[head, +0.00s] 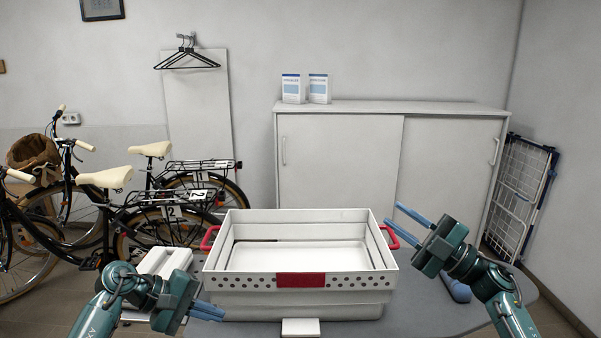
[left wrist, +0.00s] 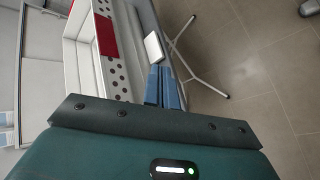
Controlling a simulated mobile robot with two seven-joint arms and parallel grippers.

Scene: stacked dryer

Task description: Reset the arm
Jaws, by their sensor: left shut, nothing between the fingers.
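My left gripper (head: 207,310) is shut and empty, low at the front left corner of a white basket. In the left wrist view its two blue fingers (left wrist: 162,88) lie side by side, near the basket (left wrist: 118,70). My right gripper (head: 392,212) is raised beside the basket's right red handle, its blue fingers spread apart with nothing seen between them. The white basket (head: 225,282) has red handles, a red front label and a row of holes. It looks empty and stands on a grey board-like surface (head: 430,315).
A white object (head: 165,262) lies left of the basket and a blue object (head: 455,289) lies to its right, partly behind my right arm. Bicycles (head: 115,178) stand at the left. A white cabinet (head: 338,150) is behind. A folded drying rack (head: 520,190) leans at the right.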

